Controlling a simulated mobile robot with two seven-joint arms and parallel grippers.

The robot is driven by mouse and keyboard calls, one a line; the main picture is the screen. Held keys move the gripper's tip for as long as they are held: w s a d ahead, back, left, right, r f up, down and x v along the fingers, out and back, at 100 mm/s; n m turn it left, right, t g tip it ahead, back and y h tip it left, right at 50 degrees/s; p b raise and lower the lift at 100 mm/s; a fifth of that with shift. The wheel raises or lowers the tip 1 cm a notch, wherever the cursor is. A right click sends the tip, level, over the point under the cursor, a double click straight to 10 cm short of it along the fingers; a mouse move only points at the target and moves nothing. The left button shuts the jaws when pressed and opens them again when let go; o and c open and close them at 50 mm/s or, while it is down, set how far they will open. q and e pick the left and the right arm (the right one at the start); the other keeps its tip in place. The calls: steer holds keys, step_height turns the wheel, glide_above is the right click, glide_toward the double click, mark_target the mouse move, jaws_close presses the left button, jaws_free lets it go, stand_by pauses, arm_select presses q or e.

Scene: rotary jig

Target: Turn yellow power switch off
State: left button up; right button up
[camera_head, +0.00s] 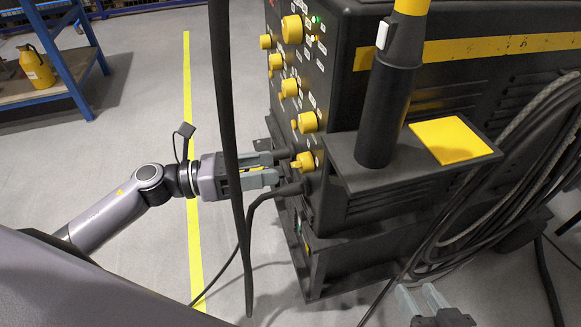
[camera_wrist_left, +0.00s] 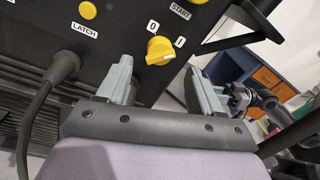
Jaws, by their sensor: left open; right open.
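The yellow power switch (camera_wrist_left: 161,50) is a rotary knob on the machine's dark panel, between the marks "0" and "I" in the left wrist view. Its raised bar appears turned toward the "I" side. In the head view the yellow knob (camera_head: 305,161) is low on the panel. My left gripper (camera_head: 277,168) is open in front of it, pointing at the panel. In the left wrist view the fingers of my left gripper (camera_wrist_left: 159,69) stand apart on either side below the knob; I cannot tell whether they touch it. My right gripper (camera_head: 422,298) is open and empty at the bottom.
The black machine (camera_head: 345,200) has several other yellow knobs above the switch. A plugged cable (camera_head: 287,190) runs just below my left gripper. A black hanging cable (camera_head: 226,120) passes before my left wrist. A "LATCH" button (camera_wrist_left: 88,10) sits left of the switch.

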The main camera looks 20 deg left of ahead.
mark_target(302, 164)
arm_select(q)
steer(key=x, duration=0.5)
steer(key=shift+w+d, duration=0.25)
steer(key=shift+d, duration=0.1)
steer(key=c, duration=0.9)
